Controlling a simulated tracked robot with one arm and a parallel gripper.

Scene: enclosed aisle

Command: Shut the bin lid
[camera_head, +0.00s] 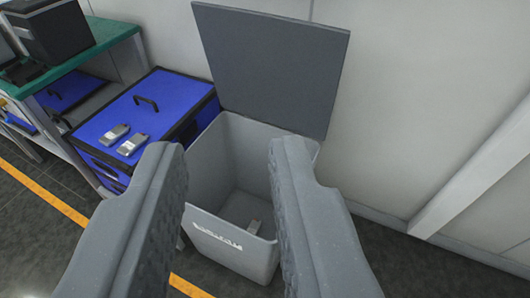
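The bin (232,235) is a light grey open box on the floor in the middle of the view. Its dark grey lid (275,65) stands upright at the back, against or close to the wall, so the bin is open. My gripper (228,150) is open and empty. Its two grey fingers appear in front of the bin, one over its left side and one over its right, and hide parts of it. I cannot tell how far the fingertips are from the bin.
A blue cabinet (165,98) with a black handle stands left of the bin, with two small grey objects (132,145) on top. A green-topped bench (95,35) holds a black box (45,28). A pale wall post (475,170) stands right. Dark floor shows at lower right.

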